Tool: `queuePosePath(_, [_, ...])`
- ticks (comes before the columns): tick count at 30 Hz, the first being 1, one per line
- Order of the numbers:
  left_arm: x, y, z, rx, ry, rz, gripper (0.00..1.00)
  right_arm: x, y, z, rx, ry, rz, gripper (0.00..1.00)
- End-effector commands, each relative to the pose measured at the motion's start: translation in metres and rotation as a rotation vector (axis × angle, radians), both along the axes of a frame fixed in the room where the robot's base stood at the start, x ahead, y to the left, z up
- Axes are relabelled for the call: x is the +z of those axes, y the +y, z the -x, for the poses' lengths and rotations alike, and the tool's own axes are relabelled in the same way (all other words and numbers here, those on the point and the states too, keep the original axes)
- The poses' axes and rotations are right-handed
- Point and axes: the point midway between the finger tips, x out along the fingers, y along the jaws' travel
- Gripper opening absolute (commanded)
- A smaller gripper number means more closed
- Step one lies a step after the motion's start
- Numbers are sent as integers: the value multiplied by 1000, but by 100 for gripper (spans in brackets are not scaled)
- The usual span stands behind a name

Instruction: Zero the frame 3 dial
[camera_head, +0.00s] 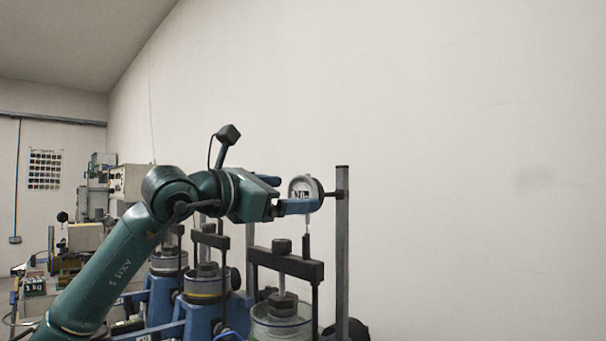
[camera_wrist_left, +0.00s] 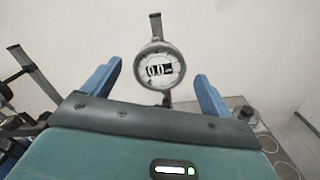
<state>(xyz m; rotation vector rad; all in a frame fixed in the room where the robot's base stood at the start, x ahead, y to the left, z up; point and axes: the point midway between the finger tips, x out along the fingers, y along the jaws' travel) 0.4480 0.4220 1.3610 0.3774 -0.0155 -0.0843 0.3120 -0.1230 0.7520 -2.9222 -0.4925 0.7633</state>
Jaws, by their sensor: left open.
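The dial (camera_head: 305,190) is a round grey gauge clamped to an upright metal post (camera_head: 342,240) in the head view. Its plunger points down at the black crossbar of the nearest frame (camera_head: 287,262). My left gripper (camera_head: 290,195) is open. Its blue fingers stand to either side of the dial in the wrist view (camera_wrist_left: 157,88), with clear gaps. One finger overlaps the lower dial face in the head view; contact cannot be told. My right gripper is not in view.
More lever frames with blue bases (camera_head: 200,312) and clear cells stand in a row behind the nearest one. A bench with instruments and weights (camera_head: 35,286) is at the far left. The white wall (camera_head: 470,150) is behind; the right side looks clear.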

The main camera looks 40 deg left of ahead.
Motion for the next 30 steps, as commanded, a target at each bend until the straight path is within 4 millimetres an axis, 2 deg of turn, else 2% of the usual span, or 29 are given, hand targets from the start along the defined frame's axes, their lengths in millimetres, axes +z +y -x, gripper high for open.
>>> queuePosePath(1, [6, -2, -10, -4, 1, 4, 85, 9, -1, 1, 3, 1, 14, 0])
queuePosePath(7, [3, -3, -34, -2, -2, 3, 85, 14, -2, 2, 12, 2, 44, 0])
queuePosePath(12, [0, -4, -41, -1, 0, 1, 85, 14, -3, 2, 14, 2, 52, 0])
queuePosePath(19, [-1, -4, -41, 0, 0, 0, 85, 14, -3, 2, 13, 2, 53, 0])
queuePosePath(30, [-1, -4, -41, 0, 0, 0, 55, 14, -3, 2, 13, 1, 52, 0])
